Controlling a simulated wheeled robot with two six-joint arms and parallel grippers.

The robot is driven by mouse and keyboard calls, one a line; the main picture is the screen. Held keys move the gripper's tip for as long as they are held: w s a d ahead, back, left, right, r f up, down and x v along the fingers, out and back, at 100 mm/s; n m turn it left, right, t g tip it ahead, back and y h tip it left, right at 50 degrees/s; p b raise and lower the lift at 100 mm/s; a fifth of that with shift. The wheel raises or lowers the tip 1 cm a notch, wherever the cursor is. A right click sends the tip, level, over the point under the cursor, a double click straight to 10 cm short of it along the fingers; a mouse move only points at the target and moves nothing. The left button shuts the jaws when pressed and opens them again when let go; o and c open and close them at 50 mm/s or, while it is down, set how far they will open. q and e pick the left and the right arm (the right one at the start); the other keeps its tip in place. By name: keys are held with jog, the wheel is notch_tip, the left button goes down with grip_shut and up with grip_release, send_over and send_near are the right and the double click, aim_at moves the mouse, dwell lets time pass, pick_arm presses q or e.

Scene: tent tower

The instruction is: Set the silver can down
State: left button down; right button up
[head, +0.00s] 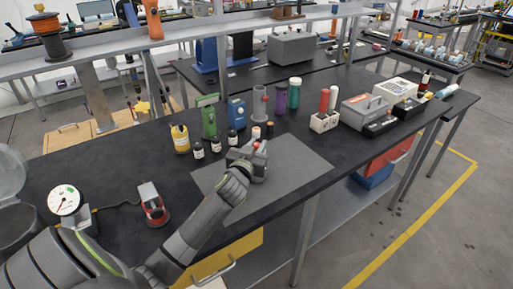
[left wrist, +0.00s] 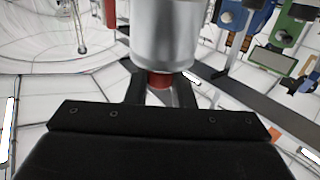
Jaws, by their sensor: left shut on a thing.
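My left gripper (head: 250,158) is over the grey mat (head: 295,180) on the black bench. It is shut on the silver can (left wrist: 165,40), which shows large between the two fingers in the left wrist view. The can has a smooth silver body and a red part at the end by the fingers. In the head view the gripper mostly hides the can, and a little red shows at its tip. I cannot tell whether the can touches the mat. My right gripper is not in view.
Behind the mat stand small dark bottles (head: 215,147), a yellow bottle (head: 180,139), a green box (head: 209,118), a blue box (head: 236,112) and a clear cylinder (head: 259,103). A white block with red and white tubes (head: 324,122) stands right. The mat's right part is clear.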

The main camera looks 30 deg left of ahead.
pick_arm(q)
jog(key=shift+f, duration=0.1)
jog(key=c, duration=1.3)
grip_release()
jog(key=shift+f, duration=0.15)
jog(key=shift+o, duration=0.2)
jog(key=shift+s+d, duration=0.15)
jog(key=shift+s, duration=0.25)
jog(key=b+v, duration=0.2)
jog(key=v, duration=0.9)
